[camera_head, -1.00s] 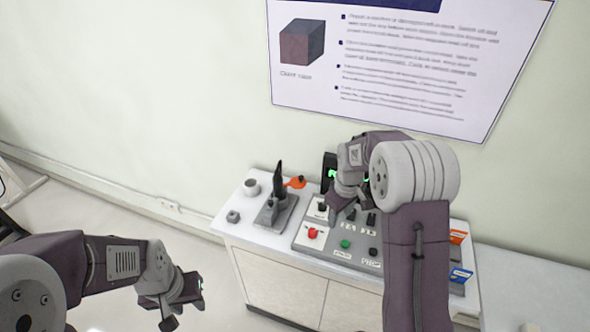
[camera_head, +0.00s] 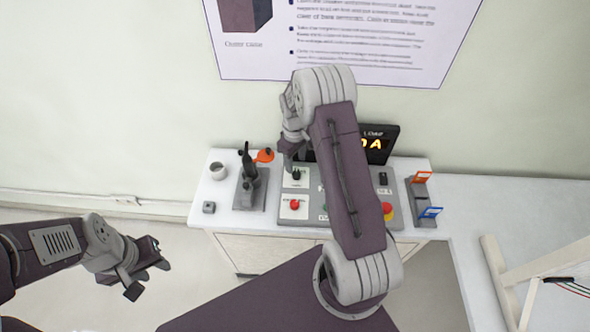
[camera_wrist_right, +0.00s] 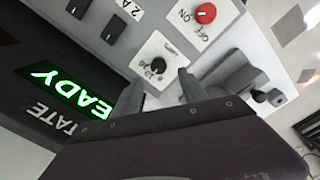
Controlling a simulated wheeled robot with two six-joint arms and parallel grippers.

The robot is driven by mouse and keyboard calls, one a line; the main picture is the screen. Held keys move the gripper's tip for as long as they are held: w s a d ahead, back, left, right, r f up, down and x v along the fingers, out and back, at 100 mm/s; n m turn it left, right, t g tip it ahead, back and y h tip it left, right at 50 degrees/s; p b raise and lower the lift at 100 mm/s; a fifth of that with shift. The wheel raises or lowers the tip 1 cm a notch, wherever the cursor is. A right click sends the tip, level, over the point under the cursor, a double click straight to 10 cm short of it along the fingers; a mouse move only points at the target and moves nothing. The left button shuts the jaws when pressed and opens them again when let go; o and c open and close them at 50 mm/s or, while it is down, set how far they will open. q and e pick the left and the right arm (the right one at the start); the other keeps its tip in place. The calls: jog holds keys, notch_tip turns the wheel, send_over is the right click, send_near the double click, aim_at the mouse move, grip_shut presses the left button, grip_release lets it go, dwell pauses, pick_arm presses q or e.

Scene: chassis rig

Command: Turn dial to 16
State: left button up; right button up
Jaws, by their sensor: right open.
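The dial (camera_wrist_right: 158,65) is a black knob on a white square plate with small numbers, seen in the right wrist view. It also shows in the head view (camera_head: 296,174) on the grey control panel (camera_head: 284,218). My right gripper (camera_wrist_right: 161,84) is open, its two fingers apart on either side of the dial's near edge. I cannot tell whether they touch it. In the head view my right gripper (camera_head: 291,158) is just behind the dial. The dial's exact setting is too small to read. My left gripper (camera_head: 148,276) is open and empty, away from the bench at left.
A red knob (camera_wrist_right: 205,13) marked OFF and ON sits beside the dial.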

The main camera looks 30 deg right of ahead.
aim_at(296, 173)
jog(key=f, duration=0.4)
jog(key=f+p, duration=0.1)
jog(key=f, duration=0.1)
jog(key=shift+s+d, duration=0.15)
jog(key=shift+d, duration=0.15)
jog(key=shift+f, duration=0.2)
jog(key=shift+a+f, duration=0.15)
grip_shut()
